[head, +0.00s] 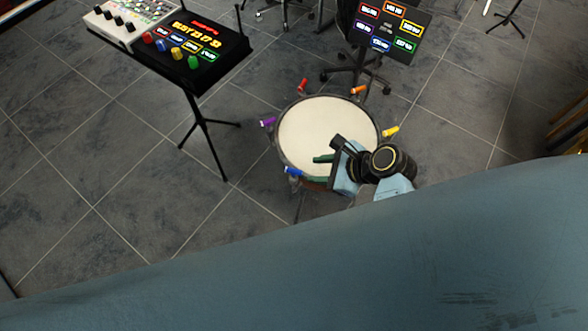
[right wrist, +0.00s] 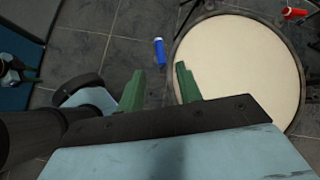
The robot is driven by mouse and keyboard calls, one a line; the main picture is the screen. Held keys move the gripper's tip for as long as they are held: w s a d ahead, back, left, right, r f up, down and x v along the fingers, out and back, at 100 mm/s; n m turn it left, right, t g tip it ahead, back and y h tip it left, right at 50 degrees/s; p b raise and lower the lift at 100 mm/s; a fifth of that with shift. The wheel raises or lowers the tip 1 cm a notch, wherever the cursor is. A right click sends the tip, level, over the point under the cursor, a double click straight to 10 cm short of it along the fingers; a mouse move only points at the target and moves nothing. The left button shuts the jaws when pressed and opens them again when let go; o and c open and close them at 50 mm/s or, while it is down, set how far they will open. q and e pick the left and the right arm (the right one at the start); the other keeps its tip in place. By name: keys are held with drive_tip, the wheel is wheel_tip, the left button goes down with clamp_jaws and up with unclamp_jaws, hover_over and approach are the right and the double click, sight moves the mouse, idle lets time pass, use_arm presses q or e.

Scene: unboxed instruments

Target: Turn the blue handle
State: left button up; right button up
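The blue handle (head: 292,171) sticks out from the lower left of the drum's (head: 328,128) rim in the head view. In the right wrist view the blue handle (right wrist: 159,51) lies just beyond the gap between my fingers, left of the drum (right wrist: 240,70). My right gripper (head: 320,168) is over the drum's near edge, to the right of the blue handle. Its green fingers (right wrist: 158,82) stand apart with nothing between them, and the blue handle is apart from them.
Other handles ring the drum: purple (head: 267,122), red (head: 303,85), orange (head: 358,90) and yellow (head: 391,131). A stand with a button panel (head: 190,45) is at the upper left. A sign panel (head: 388,30) and chair stand behind.

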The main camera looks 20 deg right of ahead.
sight(296, 171)
drive_tip(key=b+x, duration=0.2)
drive_tip(key=x, duration=0.7)
drive_tip(key=shift+w+a+f, duration=0.15)
drive_tip(key=shift+w+f, duration=0.05)
drive_tip(key=shift+f, duration=0.05)
drive_tip(key=shift+c, duration=0.2)
clamp_jaws()
